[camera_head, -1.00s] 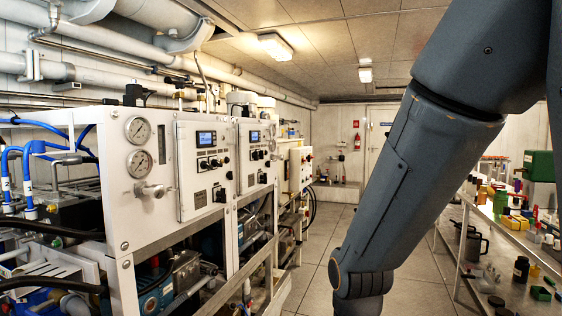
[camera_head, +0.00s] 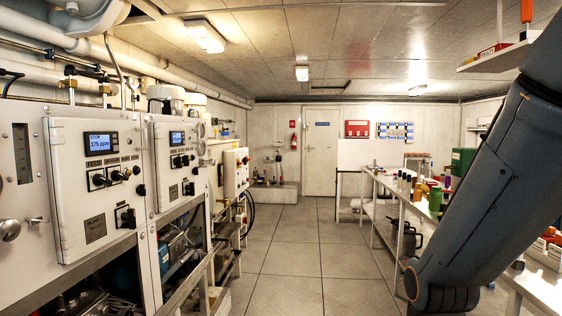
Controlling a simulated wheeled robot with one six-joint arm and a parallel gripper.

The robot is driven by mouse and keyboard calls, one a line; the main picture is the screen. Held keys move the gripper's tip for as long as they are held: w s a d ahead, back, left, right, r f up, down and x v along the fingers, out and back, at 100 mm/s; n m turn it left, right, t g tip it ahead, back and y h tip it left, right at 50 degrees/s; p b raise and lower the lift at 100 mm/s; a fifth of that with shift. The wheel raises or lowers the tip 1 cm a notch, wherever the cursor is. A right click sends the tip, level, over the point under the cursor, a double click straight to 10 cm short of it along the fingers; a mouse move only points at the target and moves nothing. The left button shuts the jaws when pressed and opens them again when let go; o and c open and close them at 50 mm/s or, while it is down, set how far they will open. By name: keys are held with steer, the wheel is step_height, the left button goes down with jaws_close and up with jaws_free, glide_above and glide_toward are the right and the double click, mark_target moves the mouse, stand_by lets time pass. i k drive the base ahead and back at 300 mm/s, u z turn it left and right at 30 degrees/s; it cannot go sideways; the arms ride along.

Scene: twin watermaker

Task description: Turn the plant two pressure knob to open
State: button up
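Two white watermaker panels stand along the left. The nearer panel (camera_head: 65,190) has a lit display (camera_head: 100,143), a row of black knobs (camera_head: 108,177), a black switch (camera_head: 126,217) and a dark label plate whose text I cannot read surely. A round silver knob (camera_head: 10,229) sits at the left picture edge. The farther panel (camera_head: 172,190) has a similar display (camera_head: 177,138) and small black knobs (camera_head: 180,160). Small round gauge-like parts (camera_head: 201,130) show just beyond it. I cannot tell which knob is plant two's pressure knob. My gripper is out of view.
A tiled aisle (camera_head: 300,255) runs clear to the back door (camera_head: 321,150). A white bench (camera_head: 405,208) with bottles stands on the right, partly behind my arm. A metal frame rail (camera_head: 180,290) runs low along the machines. A red-and-white box (camera_head: 236,172) stands past the panels.

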mark_target(212, 162)
steer(key=z, duration=0.45)
steer(key=i, duration=1.75)
steer(key=u, duration=1)
steer(key=i, duration=0.5)
steer(key=u, duration=0.6)
